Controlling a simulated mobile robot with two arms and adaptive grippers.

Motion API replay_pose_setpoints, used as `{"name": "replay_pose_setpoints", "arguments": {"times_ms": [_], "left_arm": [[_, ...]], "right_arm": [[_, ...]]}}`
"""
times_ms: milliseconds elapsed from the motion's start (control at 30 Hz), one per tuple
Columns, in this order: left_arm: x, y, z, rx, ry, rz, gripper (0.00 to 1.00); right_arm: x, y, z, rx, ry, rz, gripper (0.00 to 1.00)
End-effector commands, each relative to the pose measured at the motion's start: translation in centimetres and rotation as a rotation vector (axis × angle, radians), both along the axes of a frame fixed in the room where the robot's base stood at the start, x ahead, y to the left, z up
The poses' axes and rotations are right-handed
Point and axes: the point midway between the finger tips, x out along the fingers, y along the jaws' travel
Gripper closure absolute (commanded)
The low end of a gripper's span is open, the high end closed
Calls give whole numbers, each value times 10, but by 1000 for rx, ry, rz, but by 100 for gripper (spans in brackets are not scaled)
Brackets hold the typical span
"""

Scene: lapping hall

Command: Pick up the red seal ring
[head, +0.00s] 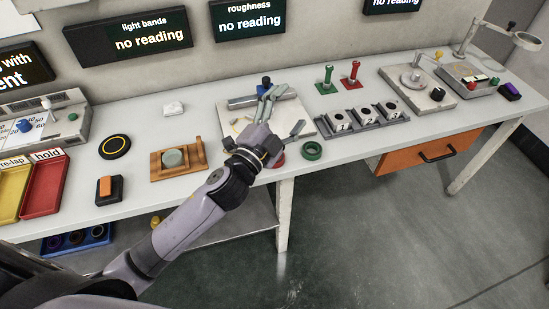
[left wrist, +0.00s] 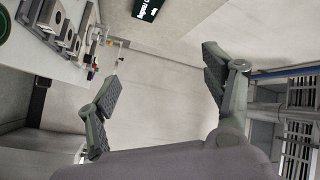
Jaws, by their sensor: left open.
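A red ring-like thing (head: 279,160) shows at the bench's front edge in the head view. It is mostly hidden behind my left wrist, so its full shape is unclear. A green ring (head: 312,151) lies flat just to its right. My left gripper (head: 284,110) is open, its fingers spread over the white plate (head: 237,121), beyond the red thing. In the left wrist view, the open fingers (left wrist: 160,72) have nothing between them, and no red ring can be made out. My right gripper is in neither view.
Behind the gripper is a grey bar with a blue knob (head: 264,81). A rack of white blocks (head: 352,122) stands to the right, with green (head: 327,80) and red (head: 351,75) handled tools behind it. A wooden holder (head: 178,159) is left. Bare bench surrounds the green ring.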

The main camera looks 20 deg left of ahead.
Motion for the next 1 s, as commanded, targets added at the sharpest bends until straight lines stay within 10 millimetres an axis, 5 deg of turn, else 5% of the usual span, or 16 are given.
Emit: {"name": "replay_pose_setpoints", "arguments": {"times_ms": [33,100,200,333,433,567,700,900,1000], "left_arm": [[2,-21,32,99,-137,-90,26],[-5,-52,63,244,-309,-222,26],[-24,-92,84,476,-521,-414,26],[-50,-124,73,815,-724,-666,26],[-59,-123,43,1105,-807,-854,26],[-53,-82,-4,1502,-800,-1082,26],[-34,-7,-33,1871,-653,-1266,26],[-19,76,-39,2145,-418,-1395,26],[-17,89,-41,2183,-370,-1415,26]], "right_arm": [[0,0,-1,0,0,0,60],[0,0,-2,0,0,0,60],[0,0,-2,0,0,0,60],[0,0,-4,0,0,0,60],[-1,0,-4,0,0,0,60],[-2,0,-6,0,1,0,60],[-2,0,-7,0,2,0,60],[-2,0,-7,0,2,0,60],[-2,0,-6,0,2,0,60]]}}
